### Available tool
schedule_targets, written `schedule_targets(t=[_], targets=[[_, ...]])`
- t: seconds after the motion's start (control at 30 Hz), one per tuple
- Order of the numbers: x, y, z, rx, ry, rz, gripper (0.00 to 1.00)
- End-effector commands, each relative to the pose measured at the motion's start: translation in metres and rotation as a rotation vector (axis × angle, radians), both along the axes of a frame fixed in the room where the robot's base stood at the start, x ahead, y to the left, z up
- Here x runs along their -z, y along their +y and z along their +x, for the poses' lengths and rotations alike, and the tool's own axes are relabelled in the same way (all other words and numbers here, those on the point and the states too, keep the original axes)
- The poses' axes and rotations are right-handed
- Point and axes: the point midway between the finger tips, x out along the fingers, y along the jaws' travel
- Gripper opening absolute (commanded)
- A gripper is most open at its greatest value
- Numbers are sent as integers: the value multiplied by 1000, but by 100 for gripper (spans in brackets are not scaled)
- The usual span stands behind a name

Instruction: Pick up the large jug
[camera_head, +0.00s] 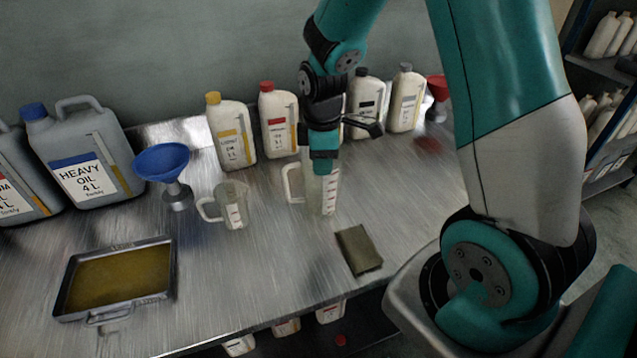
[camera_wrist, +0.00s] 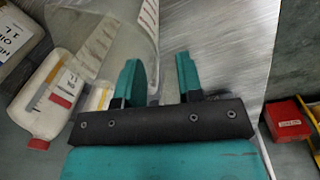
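The large clear jug (camera_head: 328,195) stands upright on the metal bench near the middle, with its handle on the left and a white scale on its side. My gripper (camera_head: 324,168) is at the jug's upper part and hides some of its rim. In the wrist view the two teal fingers of my gripper (camera_wrist: 158,70) are spread apart. The clear wall of the large jug (camera_wrist: 122,42) shows beyond and beside the left finger. I cannot tell whether a finger touches it.
A smaller jug (camera_head: 235,208) stands to the left. Bottles, including a red-capped one (camera_head: 279,120), line the wall behind.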

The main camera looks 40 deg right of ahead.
Motion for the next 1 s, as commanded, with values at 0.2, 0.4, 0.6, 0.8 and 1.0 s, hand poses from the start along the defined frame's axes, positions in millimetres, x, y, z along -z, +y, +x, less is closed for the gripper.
schedule_targets(t=[0.2,0.4,0.6,0.8,1.0], targets=[[25,-6,1,1,5,1,34],[49,-7,3,0,3,1,34],[52,-7,3,0,-1,0,34],[52,-7,3,0,-1,1,4],[51,-7,3,0,-1,1,0]])
